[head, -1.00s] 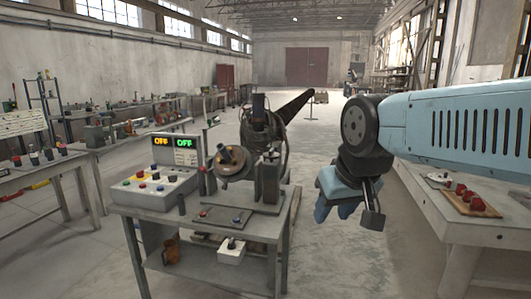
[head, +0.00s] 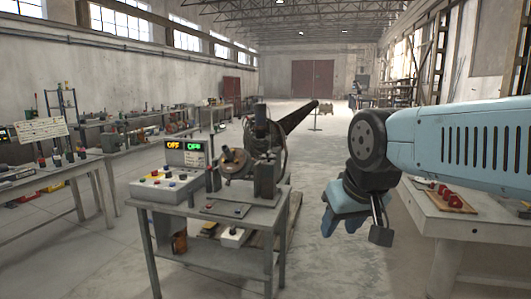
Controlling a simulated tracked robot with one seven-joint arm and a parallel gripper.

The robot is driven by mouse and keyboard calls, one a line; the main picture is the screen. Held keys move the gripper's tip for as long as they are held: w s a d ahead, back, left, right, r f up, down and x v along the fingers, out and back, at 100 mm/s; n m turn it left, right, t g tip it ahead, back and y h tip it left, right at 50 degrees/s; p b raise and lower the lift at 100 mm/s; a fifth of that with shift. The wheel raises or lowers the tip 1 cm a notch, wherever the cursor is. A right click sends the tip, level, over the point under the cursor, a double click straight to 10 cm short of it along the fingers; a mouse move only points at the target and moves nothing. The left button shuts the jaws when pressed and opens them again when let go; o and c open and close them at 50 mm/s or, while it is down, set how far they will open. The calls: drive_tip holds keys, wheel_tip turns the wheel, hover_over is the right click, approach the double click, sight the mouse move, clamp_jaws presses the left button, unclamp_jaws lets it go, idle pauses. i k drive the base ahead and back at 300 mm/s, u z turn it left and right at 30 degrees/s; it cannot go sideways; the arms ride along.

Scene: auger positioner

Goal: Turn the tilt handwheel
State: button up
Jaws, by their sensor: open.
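The auger positioner (head: 266,178) stands on a grey metal bench in the middle of the head view, with a long dark auger tube (head: 300,117) running back from it. A round handwheel with a brownish knob (head: 235,162) faces me on its left side. Part of a larger thin wheel shows behind the upright; I cannot tell which wheel is for tilt. My gripper (head: 340,226) is blue, points down and hangs to the right of the bench, clear of the positioner. It is open and empty.
A side table (head: 470,220) with red items on a board stands at right. Other workbenches line the left. Floor between is free.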

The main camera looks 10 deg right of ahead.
sight(269, 156)
drive_tip(key=u, duration=0.35)
drive_tip(key=i, duration=1.65)
drive_tip(key=z, duration=0.6)
drive_tip(key=k, duration=0.85)
drive_tip(key=z, duration=0.15)
drive_tip(key=i, duration=0.9)
drive_tip(key=u, duration=0.1)
